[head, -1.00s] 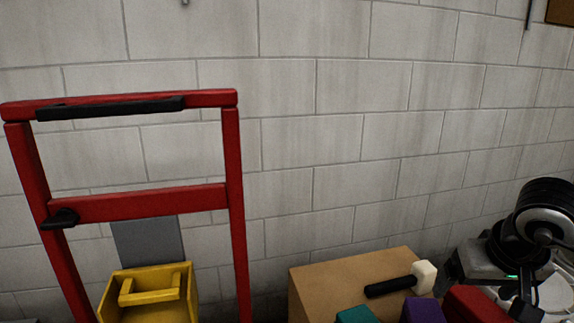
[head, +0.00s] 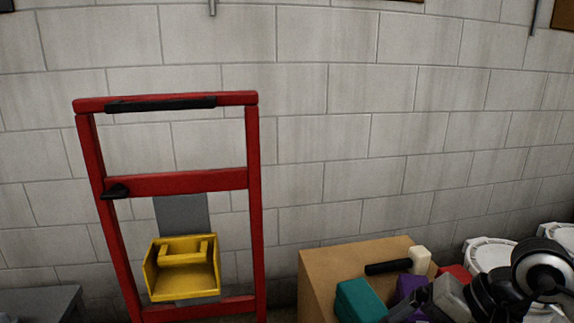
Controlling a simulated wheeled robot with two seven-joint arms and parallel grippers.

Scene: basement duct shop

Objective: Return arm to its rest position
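My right arm comes in at the lower right corner. Its dark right gripper (head: 412,304) is low in the picture, in front of the purple block (head: 411,285) and beside the teal block (head: 360,300). The fingers are dark and small, so their opening cannot be made out, and nothing is clearly held. My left gripper is not in view.
A tan box (head: 340,263) stands at the wall, with a black-handled mallet (head: 388,268) and a partly hidden red block (head: 455,271) nearby. White buckets (head: 487,250) are at right. A red frame (head: 254,180) with a yellow bin (head: 183,285) stands left, near a grey surface (head: 45,301).

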